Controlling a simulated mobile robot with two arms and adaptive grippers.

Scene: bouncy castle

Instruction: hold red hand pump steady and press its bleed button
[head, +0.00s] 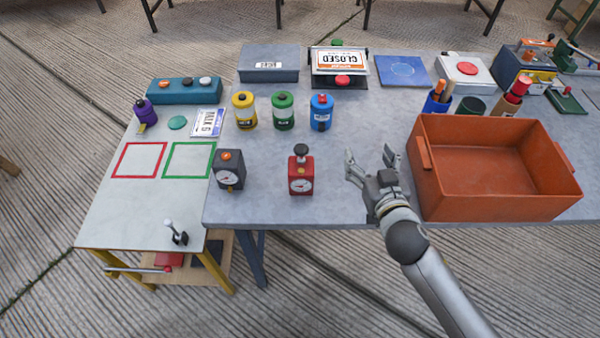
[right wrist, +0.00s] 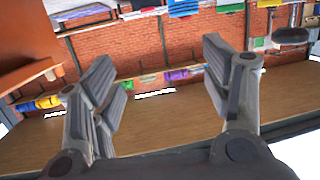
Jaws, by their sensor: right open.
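The red hand pump (head: 301,178) stands upright on the grey table near its front edge, in the head view. It has a black knob on top and a round white gauge on its front. Its bleed button is too small to make out surely. My right gripper (head: 370,160) is open and empty, to the right of the pump and apart from it. In the right wrist view its two fingers (right wrist: 158,72) are spread with nothing between them. A dark rounded thing shows there at the upper right; I cannot tell what it is. My left gripper is not in view.
A dark gauge box (head: 229,170) stands left of the pump. Yellow (head: 244,112), green (head: 283,112) and blue (head: 321,113) canisters stand behind. A large orange bin (head: 500,207) is close right of my right gripper. The tabletop between pump and gripper is clear.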

